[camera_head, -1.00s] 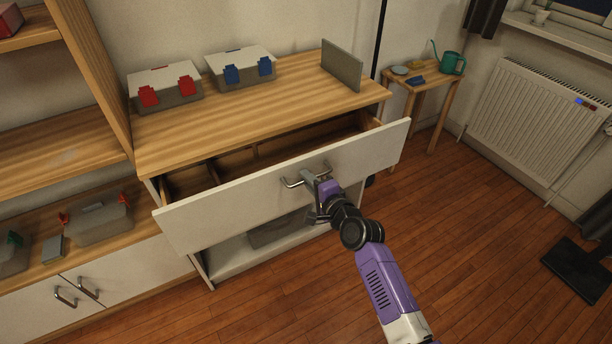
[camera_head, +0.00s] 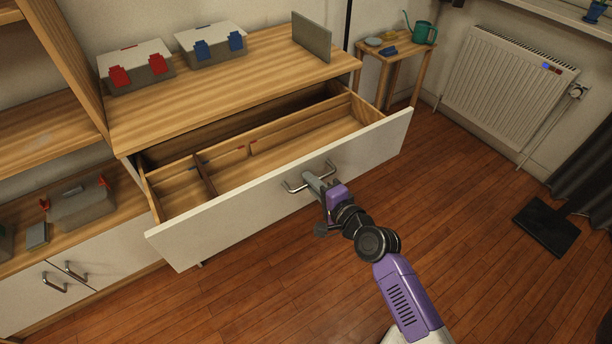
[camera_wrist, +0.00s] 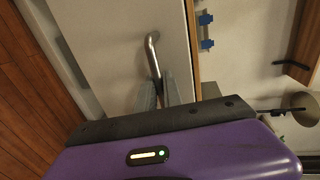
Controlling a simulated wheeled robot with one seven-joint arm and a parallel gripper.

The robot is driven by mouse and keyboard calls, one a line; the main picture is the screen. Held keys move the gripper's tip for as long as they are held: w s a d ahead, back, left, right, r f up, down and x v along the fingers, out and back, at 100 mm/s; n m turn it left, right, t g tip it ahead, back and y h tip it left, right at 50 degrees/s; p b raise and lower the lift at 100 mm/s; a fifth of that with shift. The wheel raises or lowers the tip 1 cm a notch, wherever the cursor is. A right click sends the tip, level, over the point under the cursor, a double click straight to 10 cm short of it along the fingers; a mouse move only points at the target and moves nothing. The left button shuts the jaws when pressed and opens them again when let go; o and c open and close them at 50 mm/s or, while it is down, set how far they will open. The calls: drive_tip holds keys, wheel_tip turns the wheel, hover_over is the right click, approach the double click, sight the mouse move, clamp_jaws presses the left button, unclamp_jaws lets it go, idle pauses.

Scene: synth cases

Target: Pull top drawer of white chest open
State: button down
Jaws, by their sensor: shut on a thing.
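The top drawer (camera_head: 270,196) of the white chest is pulled well out, and its wooden inside with dividers shows in the head view. Its white front has a metal bar handle (camera_head: 294,188). My gripper (camera_head: 313,180) is shut on this handle near the middle of the front. In the wrist view the handle (camera_wrist: 152,50) runs down between the two fingers of my gripper (camera_wrist: 160,88). The chest's wooden top (camera_head: 220,96) is above and behind the drawer.
On the chest top stand a box with red latches (camera_head: 136,70), a box with blue latches (camera_head: 211,46) and a grey upright panel (camera_head: 312,37). A small side table (camera_head: 394,60) with a watering can (camera_head: 421,33) is to the right.

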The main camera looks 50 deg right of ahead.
drive_tip(key=shift+s, duration=0.3)
drive_tip(key=c, duration=1.5)
unclamp_jaws()
drive_tip(key=v, duration=0.7)
drive_tip(key=shift+s+a, duration=0.2)
drive_tip(key=shift+s, duration=0.15)
